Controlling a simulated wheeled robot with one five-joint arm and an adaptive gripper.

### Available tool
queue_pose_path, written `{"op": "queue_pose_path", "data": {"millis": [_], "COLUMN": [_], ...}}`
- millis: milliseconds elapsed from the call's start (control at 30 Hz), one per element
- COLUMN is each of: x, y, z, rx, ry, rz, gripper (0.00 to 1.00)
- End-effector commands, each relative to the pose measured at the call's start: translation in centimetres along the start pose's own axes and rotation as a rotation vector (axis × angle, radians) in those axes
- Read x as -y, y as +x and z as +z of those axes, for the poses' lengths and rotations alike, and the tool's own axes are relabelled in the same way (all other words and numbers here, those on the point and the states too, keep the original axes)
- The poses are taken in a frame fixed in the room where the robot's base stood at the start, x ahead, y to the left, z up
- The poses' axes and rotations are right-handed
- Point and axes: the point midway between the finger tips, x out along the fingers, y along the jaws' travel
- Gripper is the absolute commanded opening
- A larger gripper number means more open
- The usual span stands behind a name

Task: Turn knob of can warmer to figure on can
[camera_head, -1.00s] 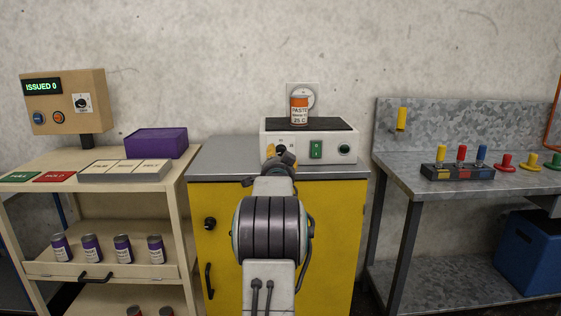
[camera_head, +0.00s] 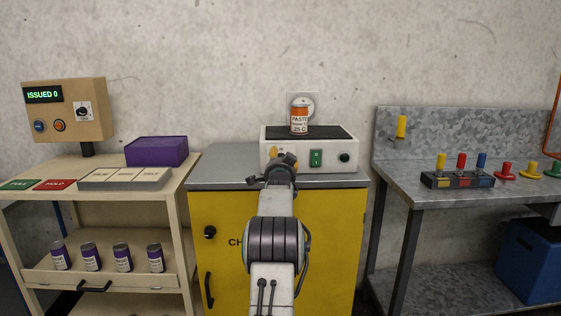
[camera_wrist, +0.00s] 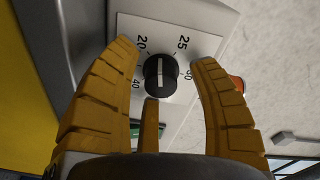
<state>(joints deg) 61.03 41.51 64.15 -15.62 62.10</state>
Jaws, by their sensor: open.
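The can warmer (camera_head: 291,164) is a white box with a dark top on the yellow cabinet. An orange and white can (camera_head: 300,121) stands upright on it; its label reads PASTE and 25 C. In the wrist view the black knob (camera_wrist: 161,75) sits on a white plate marked 20, 25, 40 and another number partly hidden. The knob's white line runs roughly up and down in the picture, between 20 and 25 at its upper end. My gripper (camera_wrist: 165,58) is open, with its yellow fingers on either side of the knob, apart from it. In the head view my arm hides the knob.
A green switch (camera_head: 316,158) and a dark round button (camera_head: 345,158) are on the warmer's front, right of my gripper. A cream cart (camera_head: 100,198) with a purple box (camera_head: 157,151) stands left. A grey bench (camera_head: 470,205) stands right.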

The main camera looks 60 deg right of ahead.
Motion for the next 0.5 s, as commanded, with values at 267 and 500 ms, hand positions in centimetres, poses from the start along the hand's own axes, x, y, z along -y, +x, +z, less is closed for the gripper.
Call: {"op": "queue_pose_path", "data": {"millis": [267,500], "x": [0.03,0.01], "y": [0.29,0.28], "z": [-0.02,-0.01], "rx": [0.000,0.000], "ry": [0.000,0.000], "rz": [-0.001,-0.001], "gripper": [0.54,0.53]}}
